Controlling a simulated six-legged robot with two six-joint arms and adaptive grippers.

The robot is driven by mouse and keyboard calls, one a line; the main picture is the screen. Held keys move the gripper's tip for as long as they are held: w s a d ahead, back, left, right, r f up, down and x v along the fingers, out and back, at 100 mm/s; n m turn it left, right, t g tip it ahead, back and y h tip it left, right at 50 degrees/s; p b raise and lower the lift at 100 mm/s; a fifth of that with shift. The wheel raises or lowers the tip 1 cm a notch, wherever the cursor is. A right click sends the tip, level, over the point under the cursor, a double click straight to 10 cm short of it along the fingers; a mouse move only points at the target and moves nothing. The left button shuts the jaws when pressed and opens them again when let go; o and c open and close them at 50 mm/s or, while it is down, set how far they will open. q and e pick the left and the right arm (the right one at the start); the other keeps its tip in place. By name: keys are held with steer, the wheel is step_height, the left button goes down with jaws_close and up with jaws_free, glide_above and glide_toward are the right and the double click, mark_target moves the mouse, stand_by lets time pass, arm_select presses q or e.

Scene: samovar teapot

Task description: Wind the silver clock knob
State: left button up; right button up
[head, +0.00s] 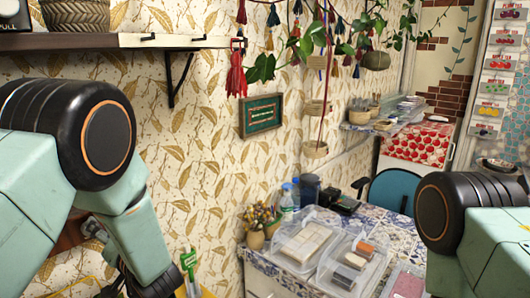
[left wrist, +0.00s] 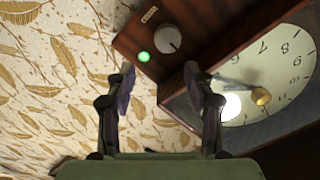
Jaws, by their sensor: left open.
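A round silver knob (left wrist: 168,39) with a pointer mark sits on the dark reddish-brown wooden clock case (left wrist: 205,22), in the upper middle of the left wrist view. A lit green spot (left wrist: 144,57) is beside it. The white clock face (left wrist: 280,75), with black numerals and a brass-coloured centre, is at the right. My left gripper (left wrist: 159,73) is open, with nothing between its fingers. The knob appears just beyond the fingertips, apart from them. In the head view my left arm hides most of the clock area. My right gripper is not seen, only its arm.
A wooden shelf (head: 140,41) on a black bracket juts from the leaf-patterned wall above my left arm. A tiled counter (head: 375,225) with clear boxes (head: 303,240) and bottles stands to the right.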

arm_select(q)
steer(key=s+d+f+m+g+h+b, duration=0.1)
steer(key=s+d+f+h+b, duration=0.25)
steer(key=f, duration=0.75)
steer(key=s+f+m+g+h+b, duration=0.15)
steer(key=s+f+b, duration=0.4)
steer(key=f, duration=0.65)
steer(key=s+d+f+g+h+b, duration=0.1)
steer(key=s+d+f+h+b, duration=0.25)
steer(key=f, duration=0.75)
steer(key=s+d+f+g+h+b, duration=0.1)
steer(key=s+d+f+g+b, duration=0.1)
steer(key=s+f, duration=0.3)
steer(key=s+d+f+n+g+h+b, duration=0.1)
steer(key=s+f, duration=0.5)
steer(key=s, duration=0.7)
steer(key=s+d+f+g+h+b, duration=0.2)
steer(key=s+f+g+h+b, duration=0.1)
steer(key=s, duration=0.6)
step_height(320, 180, down, 3)
steer(key=g+b, duration=0.1)
steer(key=b, duration=0.2)
steer(key=shift+s+d+r+g+b, duration=0.2)
steer(key=shift+s+d+g+b, duration=0.1)
steer(key=shift+d+g, duration=0.1)
